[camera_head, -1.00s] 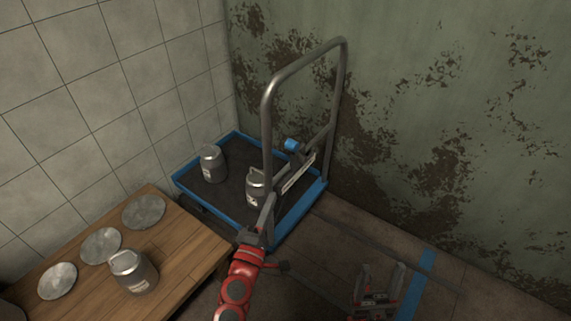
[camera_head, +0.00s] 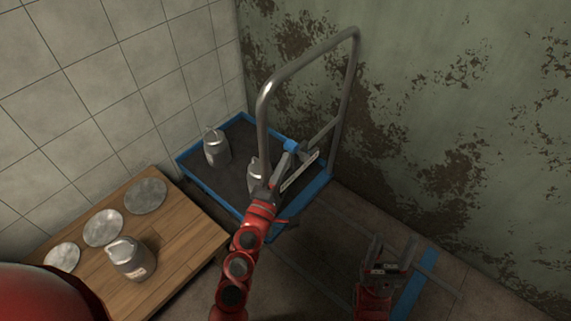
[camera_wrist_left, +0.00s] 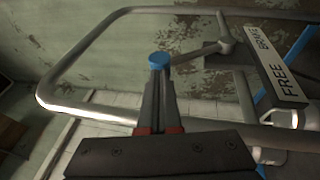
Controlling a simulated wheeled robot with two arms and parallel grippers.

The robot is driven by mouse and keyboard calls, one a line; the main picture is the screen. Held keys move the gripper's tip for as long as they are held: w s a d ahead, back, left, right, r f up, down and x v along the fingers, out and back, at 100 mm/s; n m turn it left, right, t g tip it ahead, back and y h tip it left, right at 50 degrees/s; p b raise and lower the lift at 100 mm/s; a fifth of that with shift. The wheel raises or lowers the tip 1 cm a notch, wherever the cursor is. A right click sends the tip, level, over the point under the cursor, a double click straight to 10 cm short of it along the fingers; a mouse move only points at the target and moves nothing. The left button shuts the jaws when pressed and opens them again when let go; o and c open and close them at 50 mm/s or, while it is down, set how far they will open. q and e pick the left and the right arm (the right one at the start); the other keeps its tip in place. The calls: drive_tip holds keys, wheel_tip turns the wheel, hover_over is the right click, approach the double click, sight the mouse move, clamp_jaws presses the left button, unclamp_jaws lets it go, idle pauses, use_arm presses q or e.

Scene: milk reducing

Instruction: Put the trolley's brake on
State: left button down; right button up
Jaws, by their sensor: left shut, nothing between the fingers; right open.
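The trolley has a blue-rimmed deck (camera_head: 208,193) and a tall grey tube handle (camera_head: 308,62). A lever with a blue knob (camera_head: 291,145) sits at the handle's lower part, beside a plate (camera_head: 300,172) lettered FREE and BRAKE, readable in the left wrist view (camera_wrist_left: 278,65). My left gripper (camera_head: 286,156) is shut and empty, its fingertips close to the knob. In the left wrist view the knob (camera_wrist_left: 158,59) shows just past the fingertips (camera_wrist_left: 158,74); I cannot tell whether they touch. My right gripper (camera_head: 392,248) is open and empty, low at the right, away from the trolley.
Two metal cans stand on the deck, one (camera_head: 216,148) at the left and one (camera_head: 254,174) partly hidden by my arm. A wooden table (camera_head: 180,232) holds another can (camera_head: 130,262) and three round metal discs. Walls close off the back. Floor is free at the right.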

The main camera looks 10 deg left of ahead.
sight(293, 148)
use_arm(q)
drive_tip(key=shift+w+r, duration=0.1)
drive_tip(key=shift+w, duration=0.3)
drive_tip(key=shift+d+r+p, duration=0.1)
drive_tip(key=shift+r+p, duration=0.15)
drive_tip(key=shift+p, duration=0.35)
drive_tip(key=w+r+g+p, duration=0.1)
drive_tip(key=p, duration=0.5)
drive_tip(key=w+d+r+g+p, duration=0.1)
drive_tip(key=r+p, duration=0.1)
drive_tip(key=p, duration=0.4)
drive_tip(key=w+d+r+m+g+y+p, duration=0.1)
drive_tip(key=p, duration=0.5)
drive_tip(key=shift+r+g, duration=0.2)
drive_tip(key=shift+g, duration=0.1)
drive_tip(key=w+d+m+g+y+p, duration=0.1)
drive_tip(key=w+g+p, duration=0.4)
drive_tip(key=p, duration=1.4)
drive_tip(key=d+y, duration=0.1)
drive_tip(key=d, duration=0.1)
drive_tip(key=shift+w+d+m+g+y+p, duration=0.3)
drive_tip(key=shift+w+d+p, duration=0.05)
drive_tip(key=shift+p, duration=0.05)
